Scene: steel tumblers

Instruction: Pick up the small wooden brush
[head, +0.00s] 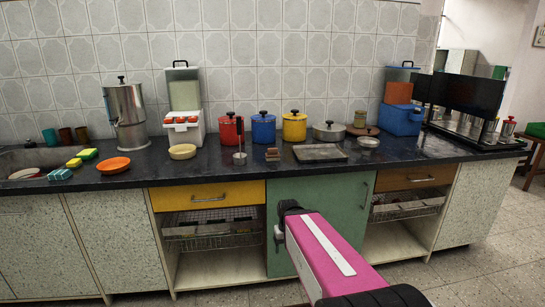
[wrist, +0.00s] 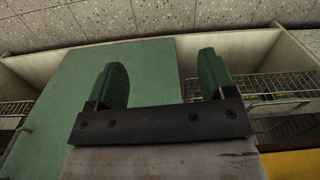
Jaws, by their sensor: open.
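A small brown block-like thing (head: 272,155), which looks like the small wooden brush, sits on the dark countertop (head: 235,168) in front of the blue pot. It is too small to make out bristles. It does not show in the wrist view. My gripper (head: 284,217) is below the counter edge, in front of the green cabinet door, and lower than the brush. In the wrist view my gripper (wrist: 164,80) is open, with two green-padded fingers wide apart and nothing between them.
Close to the brush are a metal-handled item (head: 239,157) on its left and a dark flat tray (head: 320,153) on its right. Red (head: 230,128), blue (head: 263,128) and yellow (head: 294,127) pots stand behind. The green cabinet door (head: 320,205) and counter edge are near my gripper.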

